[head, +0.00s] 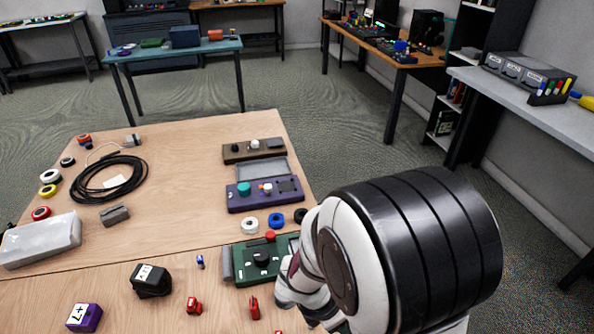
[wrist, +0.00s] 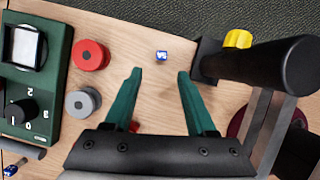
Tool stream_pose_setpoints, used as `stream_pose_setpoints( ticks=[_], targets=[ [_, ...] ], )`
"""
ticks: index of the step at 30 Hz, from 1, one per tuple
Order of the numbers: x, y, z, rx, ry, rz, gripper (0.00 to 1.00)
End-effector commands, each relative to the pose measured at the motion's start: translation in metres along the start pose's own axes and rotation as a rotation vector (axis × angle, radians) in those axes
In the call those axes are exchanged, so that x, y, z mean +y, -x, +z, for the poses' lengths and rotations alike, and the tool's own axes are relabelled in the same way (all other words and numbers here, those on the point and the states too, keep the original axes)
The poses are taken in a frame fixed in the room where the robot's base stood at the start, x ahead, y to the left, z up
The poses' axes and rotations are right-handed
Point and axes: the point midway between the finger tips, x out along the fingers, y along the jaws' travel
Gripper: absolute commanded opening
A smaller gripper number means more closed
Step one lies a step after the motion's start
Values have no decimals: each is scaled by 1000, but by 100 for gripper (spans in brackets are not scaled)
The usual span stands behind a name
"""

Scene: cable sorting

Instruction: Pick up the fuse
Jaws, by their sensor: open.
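My gripper (wrist: 157,73) is open in the wrist view, its two green fingers apart with nothing held between them. A small blue and white piece (wrist: 161,56), possibly the fuse, lies on the wooden table just beyond the fingertips, roughly centred between them. Another small blue piece (wrist: 10,170) lies at the lower left of the wrist view. The head view shows a small blue piece (head: 200,261) left of the green device. I cannot tell for certain which is the fuse. In the head view my arm hides the gripper.
A green device (wrist: 35,80) with a dial stands at the left. Red (wrist: 91,55) and grey (wrist: 82,102) spools lie left of the fingers. A black cylindrical object (wrist: 265,65) and a yellow knob (wrist: 238,39) are close on the right. The table edge is just beyond.

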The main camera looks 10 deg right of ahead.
Motion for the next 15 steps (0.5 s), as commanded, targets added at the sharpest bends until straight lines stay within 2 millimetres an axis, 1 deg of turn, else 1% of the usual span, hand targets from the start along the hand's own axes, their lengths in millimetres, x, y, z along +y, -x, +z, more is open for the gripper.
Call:
stream_pose_setpoints(
  ticks=[1, 3, 8, 12, 15],
  targets=[
    [-2, -13, -1, 4, 4, -7, 56],
    [-1, -26, 0, 1, 2, -5, 56],
    [-1, -44, 0, 3, 1, -3, 56],
    [-4, -70, 0, 5, 2, -5, 56],
    [-3, -83, 1, 2, 0, -3, 56]
  ],
)
